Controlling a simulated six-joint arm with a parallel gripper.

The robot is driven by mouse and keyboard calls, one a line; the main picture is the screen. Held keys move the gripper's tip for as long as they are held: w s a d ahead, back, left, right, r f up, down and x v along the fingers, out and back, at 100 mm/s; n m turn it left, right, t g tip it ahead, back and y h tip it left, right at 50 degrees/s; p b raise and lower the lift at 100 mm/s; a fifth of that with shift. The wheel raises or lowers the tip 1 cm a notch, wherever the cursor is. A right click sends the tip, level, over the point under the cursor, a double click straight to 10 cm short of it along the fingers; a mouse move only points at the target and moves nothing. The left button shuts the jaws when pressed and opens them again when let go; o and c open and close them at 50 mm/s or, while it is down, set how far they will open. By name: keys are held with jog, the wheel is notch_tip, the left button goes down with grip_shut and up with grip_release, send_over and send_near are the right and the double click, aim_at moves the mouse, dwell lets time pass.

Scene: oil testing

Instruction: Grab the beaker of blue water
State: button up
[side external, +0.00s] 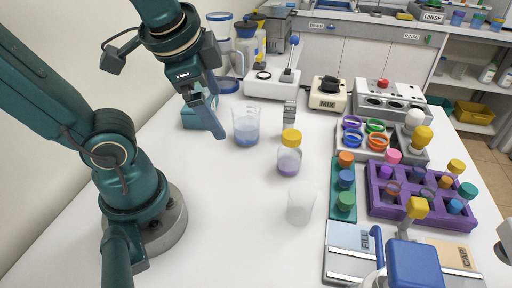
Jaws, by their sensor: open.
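The beaker of blue water (246,127) stands upright on the white bench, left of the middle. It is clear glass with pale blue liquid in its lower part. My gripper (215,128) hangs from the teal arm just left of the beaker, pointing down, with its jaws open. One finger shows in front, close to the beaker's left side; the other is largely hidden behind it. I cannot tell whether the finger touches the glass. Nothing is seen between the jaws.
A yellow-capped jar (289,155) of purple liquid and an empty translucent cup (301,203) stand right of the beaker. A green rack (343,188) and purple rack (420,203) hold capped vials farther right. A white stirrer (271,83) and MIX device (328,94) stand behind.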

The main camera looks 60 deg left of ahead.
jog(key=w+a+f+m+y, duration=0.1)
jog(key=a+m+y, duration=0.25)
jog(key=m, duration=0.25)
notch_tip(320, 180, up, 3)
jog(key=m+t+y, duration=0.4)
jog(key=m+y, duration=0.1)
jog(key=m, duration=1)
send_over(244, 129)
jog(key=d, duration=0.2)
jog(key=shift+h, duration=0.25)
jog(key=f, duration=1.1)
jog(key=s+f, duration=0.1)
jog(key=f, duration=0.4)
jog(key=shift+a+f, duration=0.2)
jog(key=shift+a, duration=0.1)
jog(key=shift+x, duration=2.55)
jog(key=c, duration=1.5)
jog(key=shift+o, duration=0.2)
jog(key=shift+r, duration=0.15)
